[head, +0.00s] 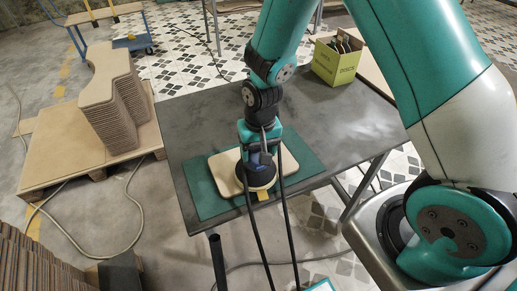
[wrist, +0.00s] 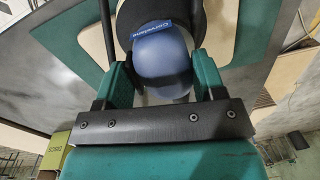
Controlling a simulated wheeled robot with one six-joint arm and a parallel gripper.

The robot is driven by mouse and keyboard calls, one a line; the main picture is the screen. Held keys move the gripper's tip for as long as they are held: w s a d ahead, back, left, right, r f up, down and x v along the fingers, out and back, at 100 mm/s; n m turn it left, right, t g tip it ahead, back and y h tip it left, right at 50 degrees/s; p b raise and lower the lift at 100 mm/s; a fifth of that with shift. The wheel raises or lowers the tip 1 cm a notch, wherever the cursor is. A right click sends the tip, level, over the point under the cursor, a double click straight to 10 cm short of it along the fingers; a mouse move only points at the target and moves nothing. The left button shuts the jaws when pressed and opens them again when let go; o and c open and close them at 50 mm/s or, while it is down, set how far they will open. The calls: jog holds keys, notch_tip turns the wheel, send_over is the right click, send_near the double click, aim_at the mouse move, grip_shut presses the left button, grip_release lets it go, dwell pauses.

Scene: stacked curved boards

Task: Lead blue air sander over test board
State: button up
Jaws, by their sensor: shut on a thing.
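In the wrist view the sander's round blue top (wrist: 161,62) is between the two green fingers of my gripper (wrist: 162,80). The test board (head: 226,172) is a pale wooden board with rounded corners, lying on a green mat (head: 205,199). The sander's round dark pad appears low over the board; whether it touches cannot be told. Two dark hoses run down from the sander toward the front.
The mat lies on a dark grey table (head: 200,122). A yellow-green box (head: 335,62) with dark items stands at the table's back right. Stacked curved boards (head: 112,105) stand on a pallet (head: 50,165) to the left. A blue cart (head: 128,44) is behind.

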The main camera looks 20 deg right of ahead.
jog(key=shift+f+b, duration=0.4)
jog(key=shift+f, duration=0.1)
